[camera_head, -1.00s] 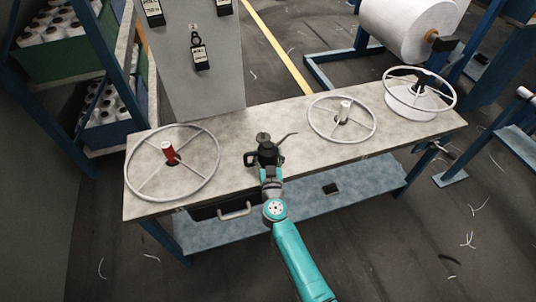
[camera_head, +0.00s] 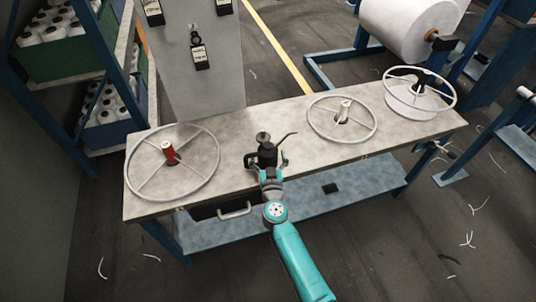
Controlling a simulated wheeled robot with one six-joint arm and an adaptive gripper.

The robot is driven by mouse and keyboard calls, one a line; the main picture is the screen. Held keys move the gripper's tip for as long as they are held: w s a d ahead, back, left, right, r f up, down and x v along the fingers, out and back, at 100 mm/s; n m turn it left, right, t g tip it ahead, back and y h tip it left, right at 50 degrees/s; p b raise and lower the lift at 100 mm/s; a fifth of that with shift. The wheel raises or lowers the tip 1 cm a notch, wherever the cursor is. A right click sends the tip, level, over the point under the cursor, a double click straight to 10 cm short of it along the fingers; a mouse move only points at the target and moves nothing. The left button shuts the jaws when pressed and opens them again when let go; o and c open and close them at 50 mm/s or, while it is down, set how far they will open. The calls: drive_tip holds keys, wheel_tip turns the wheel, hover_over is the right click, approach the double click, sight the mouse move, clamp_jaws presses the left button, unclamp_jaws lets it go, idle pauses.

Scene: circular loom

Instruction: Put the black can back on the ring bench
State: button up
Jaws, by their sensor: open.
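The black can (camera_head: 266,150), with a knob on top and a thin spout pointing right, stands upright on the pale top of the ring bench (camera_head: 240,128), between the left and middle spoked rings. My gripper (camera_head: 267,161) is at the can's near side, with its jaws open and one finger to each side of the can's lower part. The can's base is partly hidden by my gripper, and I cannot tell whether the fingers touch it.
Another ring (camera_head: 374,122) with a pale can (camera_head: 345,108) lies right, and a raised ring (camera_head: 453,91) stands at the far right end. An open drawer (camera_head: 234,210) sits below the bench front.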

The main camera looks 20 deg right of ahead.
drive_tip(key=v, duration=1.1)
drive_tip(key=shift+s, duration=0.2)
drive_tip(key=s+d+r+n+g+y, duration=0.1)
drive_tip(key=s+r, duration=0.2)
drive_tip(key=s, duration=1.1)
drive_tip(key=s+r+g+y, duration=0.1)
drive_tip(key=s+r, duration=0.3)
drive_tip(key=s, duration=1)
drive_tip(key=s+d+r+n+y, duration=0.1)
drive_tip(key=s+r+y, duration=0.1)
drive_tip(key=s, duration=1.2)
drive_tip(key=shift+d+r+n+g, duration=0.3)
drive_tip(key=shift+r+g, duration=0.1)
drive_tip(key=shift+r, duration=0.5)
